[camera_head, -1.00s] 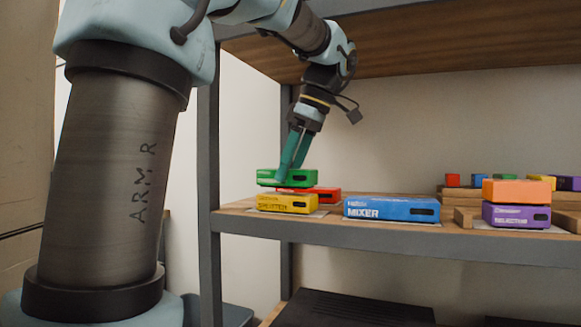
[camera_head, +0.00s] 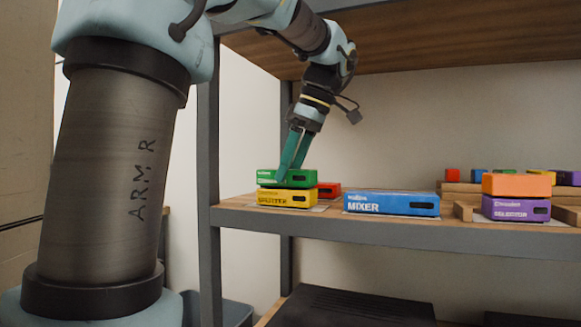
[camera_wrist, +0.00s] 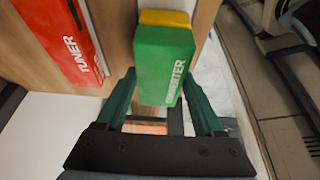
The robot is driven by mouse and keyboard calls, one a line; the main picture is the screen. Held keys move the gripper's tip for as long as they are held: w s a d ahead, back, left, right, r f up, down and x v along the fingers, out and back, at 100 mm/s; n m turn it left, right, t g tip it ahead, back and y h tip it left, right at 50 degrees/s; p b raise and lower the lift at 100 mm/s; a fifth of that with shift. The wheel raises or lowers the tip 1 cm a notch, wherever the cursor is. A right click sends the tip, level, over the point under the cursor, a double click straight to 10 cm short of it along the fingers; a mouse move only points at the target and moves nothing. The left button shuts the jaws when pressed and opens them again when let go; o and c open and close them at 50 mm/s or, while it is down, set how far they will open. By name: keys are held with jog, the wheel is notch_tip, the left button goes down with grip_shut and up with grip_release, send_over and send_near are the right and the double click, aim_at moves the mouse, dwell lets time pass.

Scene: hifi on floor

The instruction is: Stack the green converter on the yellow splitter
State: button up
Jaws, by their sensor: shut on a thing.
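The green converter (camera_head: 267,177) sits directly on top of the yellow splitter (camera_head: 286,197) near the left end of the shelf. In the head view no gap shows between the two boxes. My gripper (camera_head: 289,178) reaches down from above with its green fingers shut on the converter. In the wrist view the green converter (camera_wrist: 163,62) lies between my two fingers (camera_wrist: 163,100). A strip of the yellow splitter (camera_wrist: 164,18) shows past its far edge. The rest of the splitter is hidden under the converter there.
A red tuner (camera_head: 329,190) lies just behind the stack; it also shows in the wrist view (camera_wrist: 62,38). A blue mixer (camera_head: 391,203) is to the right. An orange box (camera_head: 517,185) rests on a purple selector (camera_head: 516,210). A shelf board hangs above.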

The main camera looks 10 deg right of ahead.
jog(key=o, duration=1.6)
jog(key=shift+c, duration=0.2)
jog(key=d+r, duration=0.1)
jog(key=s+d+r+p, duration=0.1)
jog(key=r, duration=0.1)
jog(key=shift+s+d, duration=0.1)
jog(key=shift+d, duration=0.05)
jog(key=s+d, duration=0.1)
jog(key=d, duration=0.2)
jog(key=s+d, duration=0.2)
jog(key=d, duration=0.1)
jog(key=s+d+p, duration=0.1)
jog(key=s+d, duration=0.1)
jog(key=d, duration=0.1)
jog(key=shift+s+d+f, duration=0.1)
jog(key=shift+d, duration=0.05)
